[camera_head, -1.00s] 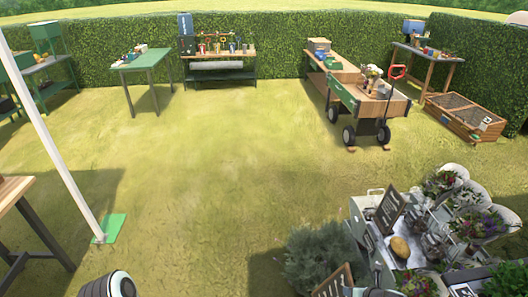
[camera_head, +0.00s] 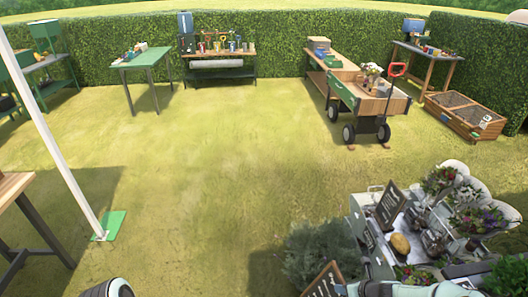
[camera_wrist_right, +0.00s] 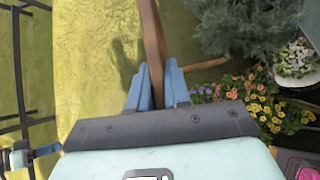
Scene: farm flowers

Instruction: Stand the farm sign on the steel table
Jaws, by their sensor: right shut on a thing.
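The farm sign, a dark chalkboard in a brown wooden frame (camera_head: 322,283), shows at the bottom edge of the head view, tilted and partly cut off. In the right wrist view its brown frame (camera_wrist_right: 152,38) is seen edge-on between the blue fingers of my right gripper (camera_wrist_right: 153,88), which is shut on it. The steel table (camera_head: 361,222) stands at lower right in the head view, just right of and beyond the held sign. Another framed chalkboard (camera_head: 390,206) stands at its left part. My left gripper is not in view.
Flower buckets (camera_head: 470,222) and a yellowish loaf-shaped thing (camera_head: 400,244) crowd the table. A grey-green bush (camera_head: 318,250) stands close on its left. A wagon (camera_head: 368,100) is farther back. The grass in the middle is clear.

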